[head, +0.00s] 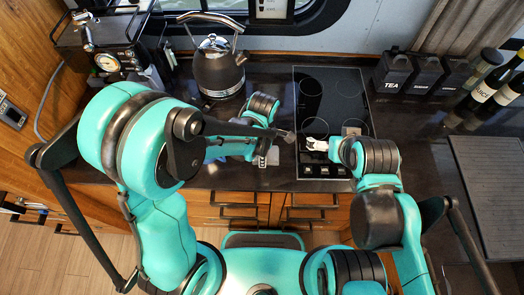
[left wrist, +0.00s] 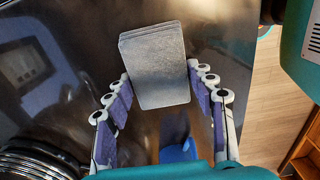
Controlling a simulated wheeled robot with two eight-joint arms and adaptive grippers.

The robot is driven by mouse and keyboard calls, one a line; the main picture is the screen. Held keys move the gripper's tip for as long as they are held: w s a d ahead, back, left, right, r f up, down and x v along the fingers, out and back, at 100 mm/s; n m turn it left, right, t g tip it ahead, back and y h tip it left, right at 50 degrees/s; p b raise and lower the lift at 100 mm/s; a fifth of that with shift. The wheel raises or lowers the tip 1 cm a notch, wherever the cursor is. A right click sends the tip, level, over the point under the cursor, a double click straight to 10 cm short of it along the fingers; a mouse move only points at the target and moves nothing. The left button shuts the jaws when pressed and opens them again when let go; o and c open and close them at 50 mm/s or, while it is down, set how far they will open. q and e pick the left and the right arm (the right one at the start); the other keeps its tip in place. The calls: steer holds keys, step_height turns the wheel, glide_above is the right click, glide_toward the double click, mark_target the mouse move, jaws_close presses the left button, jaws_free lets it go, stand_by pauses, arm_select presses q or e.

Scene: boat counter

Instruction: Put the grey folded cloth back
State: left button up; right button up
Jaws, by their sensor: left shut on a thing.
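The grey folded cloth (left wrist: 152,52) is a flat, layered rectangle between the fingertips of my left gripper (left wrist: 160,72) in the left wrist view. The fingers are shut on it from both sides, and its far end sticks out past the tips. The dark counter shows beneath it. In the head view, the cloth (head: 271,156) is partly hidden by my left arm near the counter's front edge, left of the cooktop. My right gripper (head: 316,145) is over the cooktop's front part. Its fingers are too small to read.
A kettle (head: 219,70) stands behind my left gripper. The black cooktop (head: 329,95) is right of it. Black canisters (head: 424,74) and bottles (head: 508,92) stand at the back right. A ridged dark mat (head: 490,190) lies at the right. A coffee machine (head: 100,50) is at the back left.

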arm_select(q)
steer(key=o, duration=1.1)
steer(key=shift+w+a+f, duration=0.15)
steer(key=shift+c, duration=0.2)
steer(key=shift+o, duration=0.9)
steer(key=shift+w+a, duration=0.1)
steer(key=shift+a, duration=0.05)
steer(key=shift+r, duration=0.25)
step_height(320, 180, up, 12)
steer(key=p, duration=0.4)
steer(key=s+a+r+m+t, duration=0.2)
steer(key=a+r+m+t, duration=0.1)
steer(key=a+m, duration=0.5)
steer(key=s+a+r+m+t, duration=0.3)
steer(key=a+r+m+t, duration=0.1)
steer(key=a+m, duration=0.4)
steer(key=shift+s+a+r+m, duration=0.25)
steer(key=shift+r+m, duration=0.35)
steer(key=shift+m, duration=0.4)
arm_select(e)
steer(key=r, duration=0.3)
steer(key=shift+w+a+r, duration=0.15)
steer(key=shift+a+r, duration=0.05)
arm_select(q)
steer(key=shift+w, duration=0.1)
